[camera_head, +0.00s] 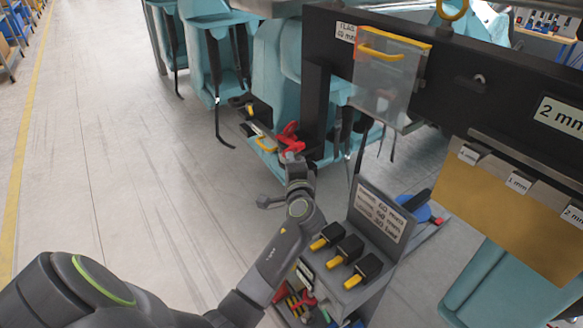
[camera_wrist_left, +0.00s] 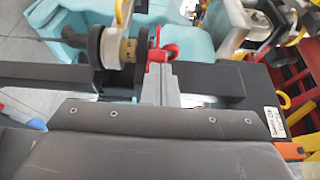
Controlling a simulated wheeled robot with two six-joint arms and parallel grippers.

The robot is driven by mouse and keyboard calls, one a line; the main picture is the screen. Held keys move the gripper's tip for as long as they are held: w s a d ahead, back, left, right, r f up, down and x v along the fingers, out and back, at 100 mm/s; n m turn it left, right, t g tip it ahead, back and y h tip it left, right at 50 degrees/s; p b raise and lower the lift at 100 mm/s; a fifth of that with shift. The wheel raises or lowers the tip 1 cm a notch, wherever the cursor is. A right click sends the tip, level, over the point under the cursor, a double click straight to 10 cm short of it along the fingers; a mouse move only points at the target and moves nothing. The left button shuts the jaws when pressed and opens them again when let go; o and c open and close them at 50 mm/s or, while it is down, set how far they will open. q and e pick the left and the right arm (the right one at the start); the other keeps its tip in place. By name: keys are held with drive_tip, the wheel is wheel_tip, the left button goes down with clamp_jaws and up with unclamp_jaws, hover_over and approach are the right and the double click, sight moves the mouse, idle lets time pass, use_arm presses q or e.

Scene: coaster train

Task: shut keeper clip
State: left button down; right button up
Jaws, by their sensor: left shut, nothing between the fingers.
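A red part (camera_head: 288,136), which looks like the keeper clip, sits low beside the black post in the head view, on the teal car. It also shows in the left wrist view (camera_wrist_left: 168,51), with a ring-like end. My left gripper (camera_head: 293,158) is just in front of it. In the left wrist view its grey fingers (camera_wrist_left: 158,72) are together and empty, with the tips at the red part; I cannot tell whether they touch it. The fingers hide part of the red part, and I cannot tell if the clip is open or closed. My right gripper is out of view.
A black beam (camera_head: 470,70) with a clear flap (camera_head: 385,85) crosses the upper right. A grey stand (camera_head: 365,235) with black and yellow handles is right of my arm. Teal seats (camera_head: 215,50) line the back. The floor at left is clear.

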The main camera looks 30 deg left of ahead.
use_arm(q)
drive_tip(key=shift+w+a+f, duration=0.15)
drive_tip(key=shift+w+a, duration=0.15)
drive_tip(key=shift+a, duration=0.35)
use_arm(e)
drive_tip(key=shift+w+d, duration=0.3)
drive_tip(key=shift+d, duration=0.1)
